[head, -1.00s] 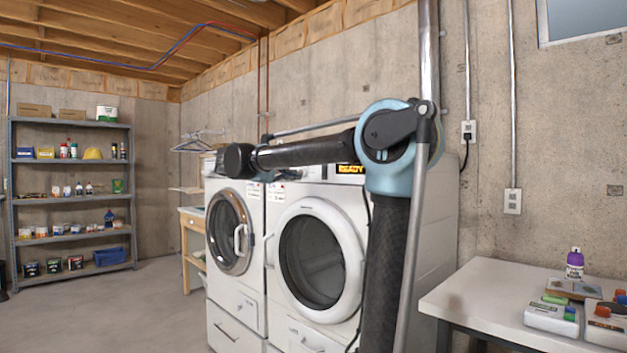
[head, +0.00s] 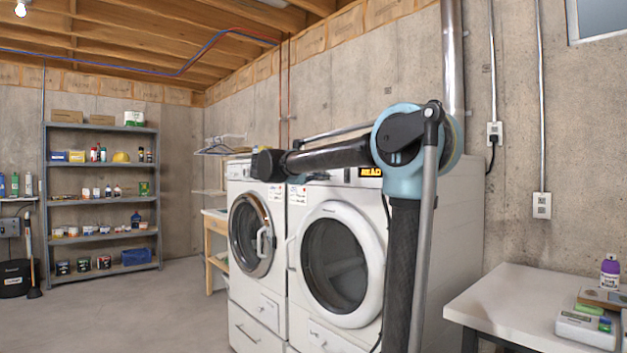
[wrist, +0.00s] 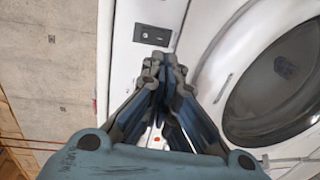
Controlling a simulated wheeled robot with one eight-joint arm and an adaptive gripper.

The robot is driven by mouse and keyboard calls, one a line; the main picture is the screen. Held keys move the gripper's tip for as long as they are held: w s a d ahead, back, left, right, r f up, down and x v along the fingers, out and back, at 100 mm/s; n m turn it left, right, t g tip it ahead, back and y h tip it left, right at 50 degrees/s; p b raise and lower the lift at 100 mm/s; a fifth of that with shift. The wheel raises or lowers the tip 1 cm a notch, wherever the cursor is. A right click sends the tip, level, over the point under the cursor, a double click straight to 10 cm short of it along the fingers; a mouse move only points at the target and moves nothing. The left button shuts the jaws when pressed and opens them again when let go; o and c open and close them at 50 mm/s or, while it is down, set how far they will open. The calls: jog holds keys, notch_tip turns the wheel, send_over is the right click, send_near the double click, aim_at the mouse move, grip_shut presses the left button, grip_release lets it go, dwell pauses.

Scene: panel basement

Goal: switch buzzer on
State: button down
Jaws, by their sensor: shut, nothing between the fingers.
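No part is clearly readable as the buzzer switch. A small dark panel (wrist: 152,35) with a light round spot and a tiny mark is on a white machine face in the wrist view, just beyond my fingertips. My gripper (wrist: 165,62) is shut and empty, apart from that panel in the picture; the actual gap is unclear. The front dryer-like machine (head: 338,262) has a round door and a lit amber display (head: 370,172), partly hidden by my arm.
A second white machine (head: 256,237) stands to the left. A white table (head: 515,297) at right holds a purple bottle (head: 610,272) and a white box with coloured buttons (head: 585,330). Shelving (head: 102,200) stands at the far left.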

aim_at(344, 179)
jog(key=x, duration=0.8)
jog(key=shift+w+d, duration=0.15)
jog(key=shift+d, duration=0.1)
jog(key=shift+a, duration=0.15)
